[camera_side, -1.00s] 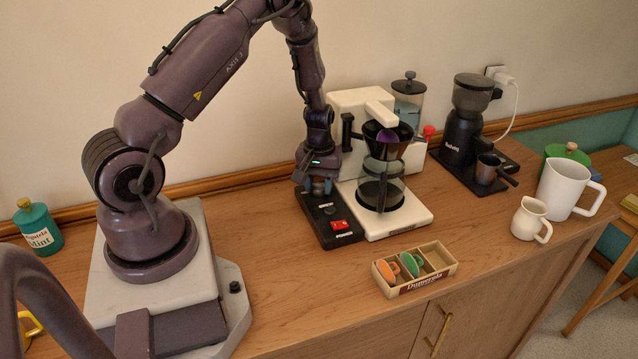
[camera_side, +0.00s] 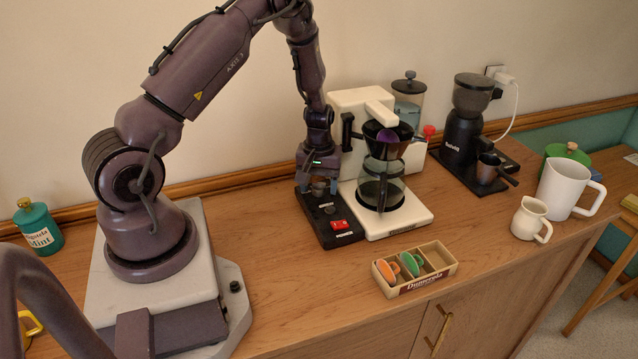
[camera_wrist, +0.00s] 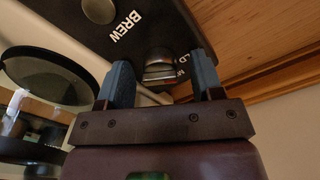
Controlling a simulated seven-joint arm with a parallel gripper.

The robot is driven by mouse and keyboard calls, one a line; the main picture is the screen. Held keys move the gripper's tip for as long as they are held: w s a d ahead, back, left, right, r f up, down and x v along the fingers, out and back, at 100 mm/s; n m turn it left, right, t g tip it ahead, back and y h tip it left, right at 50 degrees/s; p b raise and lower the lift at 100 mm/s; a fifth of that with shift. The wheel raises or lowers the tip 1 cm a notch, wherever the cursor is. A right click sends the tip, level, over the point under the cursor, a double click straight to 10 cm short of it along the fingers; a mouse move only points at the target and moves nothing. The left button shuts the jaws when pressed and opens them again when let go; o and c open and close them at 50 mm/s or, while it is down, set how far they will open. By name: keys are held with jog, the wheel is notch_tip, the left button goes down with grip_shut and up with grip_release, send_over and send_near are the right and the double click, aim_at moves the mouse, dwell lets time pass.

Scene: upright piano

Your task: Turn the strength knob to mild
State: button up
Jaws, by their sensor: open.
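The strength knob (camera_wrist: 160,67) is a metallic knob on the black control panel (camera_wrist: 160,25) of the coffee maker. In the side view the knob (camera_side: 320,187) sits at the panel's back end, below my gripper. My gripper (camera_wrist: 160,60) is open, with one blue finger on each side of the knob and visible gaps between. I cannot tell whether a finger touches it. Lettering beside the knob is partly hidden by a finger; only "LD" and part of another word show. In the side view my gripper (camera_side: 318,184) points down at the panel.
The white coffee maker (camera_side: 352,105) with its glass carafe (camera_side: 382,185) stands right of my gripper. A red switch (camera_side: 339,225) and a round grey button (camera_wrist: 100,9) by "BREW" are on the panel. A wooden box (camera_side: 415,268) lies in front; a grinder (camera_side: 458,140) stands farther right.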

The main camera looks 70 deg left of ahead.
aim_at(319, 183)
jog(key=shift+r, duration=0.1)
notch_tip(319, 183, up, 13)
dwell(0.4)
jog(key=s+d+r+m+t, duration=0.2)
jog(key=s+d+r+m, duration=0.4)
jog(key=d+r, duration=0.3)
jog(key=s+d+r+m+t, duration=0.3)
jog(key=s+d+r+m, duration=0.3)
jog(key=d+r, duration=0.3)
jog(key=s+d, duration=0.1)
jog(key=d, duration=0.2)
jog(key=shift+s+r+t, duration=0.3)
